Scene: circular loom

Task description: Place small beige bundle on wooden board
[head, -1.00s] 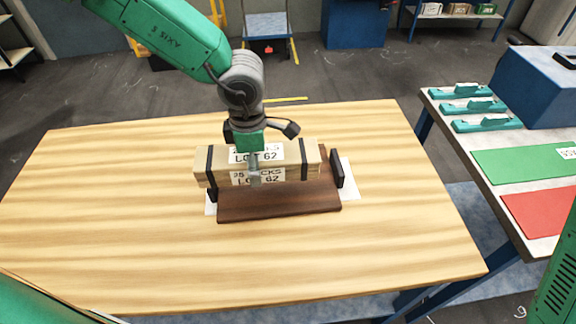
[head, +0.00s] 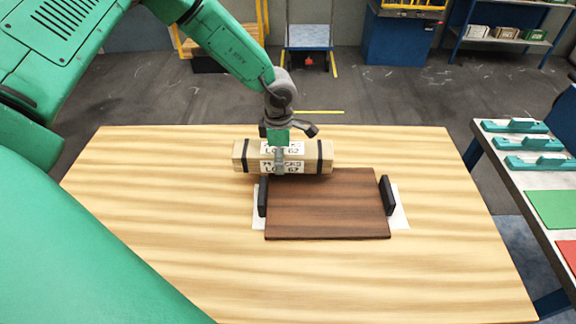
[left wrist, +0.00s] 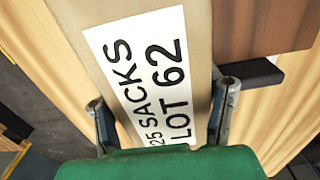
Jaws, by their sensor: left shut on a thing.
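The small beige bundle (head: 246,156) has two dark straps and a white label reading "LOT 62". My left gripper (head: 280,158) is shut around its middle in the head view. The bundle is over the far left edge of the dark brown wooden board (head: 335,210) and appears raised; the exact gap is unclear. In the left wrist view the bundle (left wrist: 140,80) lies between the fingers of my left gripper (left wrist: 163,100), and part of the board (left wrist: 260,28) shows at upper right. My right gripper is not in view.
The board lies on a pale wooden table (head: 150,215) between two black upright stops (head: 387,195), with white sheet edges showing beneath. The table around it is clear. A side bench at right holds teal handled tools (head: 528,143) and a green panel (head: 553,208).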

